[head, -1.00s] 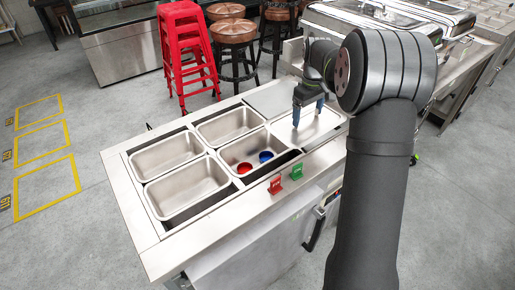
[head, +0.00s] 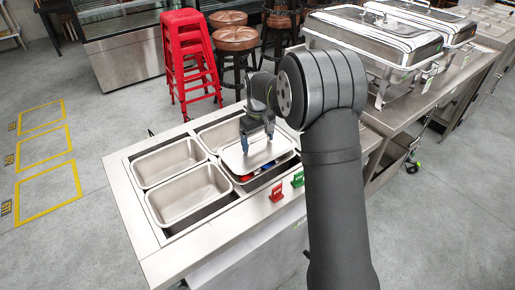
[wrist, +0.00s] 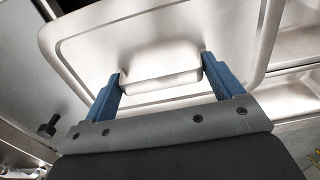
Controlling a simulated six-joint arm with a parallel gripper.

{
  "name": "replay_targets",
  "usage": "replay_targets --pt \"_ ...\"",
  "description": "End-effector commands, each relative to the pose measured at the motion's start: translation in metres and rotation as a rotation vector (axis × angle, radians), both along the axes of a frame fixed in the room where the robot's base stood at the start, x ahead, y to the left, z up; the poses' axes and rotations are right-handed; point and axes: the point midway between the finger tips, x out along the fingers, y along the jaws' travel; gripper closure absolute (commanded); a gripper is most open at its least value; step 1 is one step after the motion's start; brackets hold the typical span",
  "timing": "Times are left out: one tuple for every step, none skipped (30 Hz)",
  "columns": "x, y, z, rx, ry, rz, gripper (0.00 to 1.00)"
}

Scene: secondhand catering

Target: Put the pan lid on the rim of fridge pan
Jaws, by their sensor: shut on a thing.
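The pan lid (head: 236,158) is a flat metal plate with rounded corners. My gripper (head: 257,142) is shut on its raised handle, which shows between the two blue fingers in the wrist view (wrist: 160,75). The lid is over the front right fridge pan (head: 243,185), a metal pan set in the counter. It hides most of the pan's opening. Red and blue things show in a gap under the lid's front edge, so the lid looks a little above the rim there. Whether its back edge touches is hidden.
Two empty pans (head: 188,193) (head: 168,162) are at the left, and another (head: 222,133) is behind the lid. Red (head: 276,191) and green (head: 298,179) tags stand on the counter's front edge. Chafing dishes (head: 375,42) stand on the right counter.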

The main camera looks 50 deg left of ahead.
Motion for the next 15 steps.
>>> replay_targets --pt "-0.001 0.002 -0.001 0.001 0.0 0.001 0.45" --pt "-0.001 0.002 -0.003 0.001 0.0 0.0 0.45" --pt "-0.001 0.002 -0.006 0.0 0.0 0.0 0.45" --pt "-0.001 0.002 -0.009 -0.001 0.0 0.0 0.45" --pt "-0.001 0.002 -0.013 -0.002 0.001 0.0 0.45" --pt "-0.001 0.001 -0.019 -0.002 0.001 0.0 0.45" --pt "-0.001 0.001 -0.024 -0.002 0.001 0.0 0.45" --pt "-0.001 0.001 -0.028 -0.002 0.001 0.0 0.45" --pt "-0.001 0.001 -0.034 -0.002 0.001 0.0 0.45" --pt "-0.001 0.002 -0.037 -0.001 0.0 0.0 0.45" --pt "-0.001 0.002 -0.04 -0.001 0.0 0.0 0.45" --pt "-0.001 0.002 -0.041 0.0 0.0 0.0 0.45" --pt "-0.001 0.002 -0.041 0.0 0.0 0.0 0.45" --pt "-0.001 0.002 -0.041 0.001 0.0 0.0 0.45" --pt "-0.001 0.002 -0.041 0.001 0.0 0.0 0.45"
